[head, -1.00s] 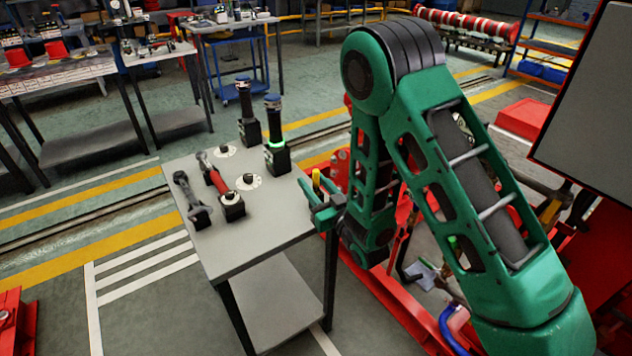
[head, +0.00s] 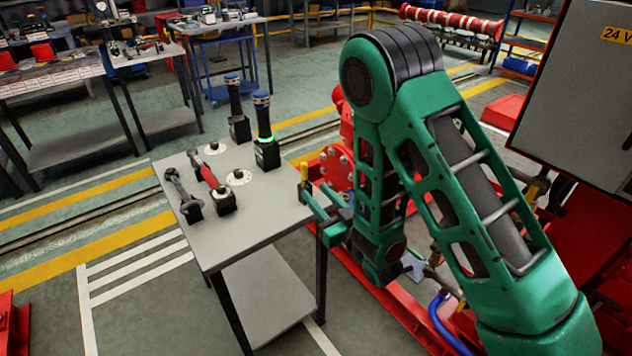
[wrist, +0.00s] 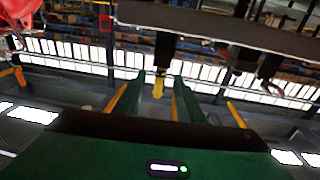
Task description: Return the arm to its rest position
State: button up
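My green arm fills the right of the head view, folded with its elbow high. My gripper (head: 309,199) is low at its left, by the right edge of the grey table (head: 245,228). A small yellow upright piece (head: 304,172) shows at the gripper's tip; I cannot tell whether it belongs to the gripper. In the wrist view, the two green fingers (wrist: 159,98) stand apart. A yellow piece (wrist: 158,86) shows between or beyond them, with no clear grip on it.
Two dark upright tools (head: 265,130) with blue tops, a red-handled tool (head: 209,177) and a grey wrench-like tool (head: 184,195) are on the table. Red machinery (head: 338,165) is close behind the arm. A grey cabinet (head: 578,95) stands at right. Open floor lies left of the table.

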jog(key=w+d+r+m+g+h, duration=0.25)
jog(key=d+h, duration=0.25)
jog(key=d, duration=0.6)
jog(key=w+d+r+m+g+h, duration=0.1)
jog(key=w+d+m+h, duration=0.25)
jog(key=d, duration=0.75)
jog(key=s+d+r+m+g+h, duration=0.1)
jog(key=s+d+r+g+h, duration=0.15)
jog(key=s+d, duration=0.55)
jog(key=s+d+r+m+g, duration=0.2)
jog(key=s+d+g, duration=0.3)
jog(key=s, duration=0.5)
jog(key=s+d+r+m+g, duration=0.1)
jog(key=s+d+m+g, duration=0.1)
jog(key=s+d, duration=0.65)
jog(key=s+a+r+m+g, duration=0.1)
jog(key=s, duration=0.6)
jog(key=s+a+r+g+y, duration=0.1)
jog(key=s+a+r, duration=0.1)
jog(key=s, duration=0.5)
jog(key=shift+a+r+m+g, duration=0.15)
jog(key=shift+a+m+g, duration=0.1)
jog(key=shift+m+g, duration=0.15)
jog(key=shift+s, duration=0.1)
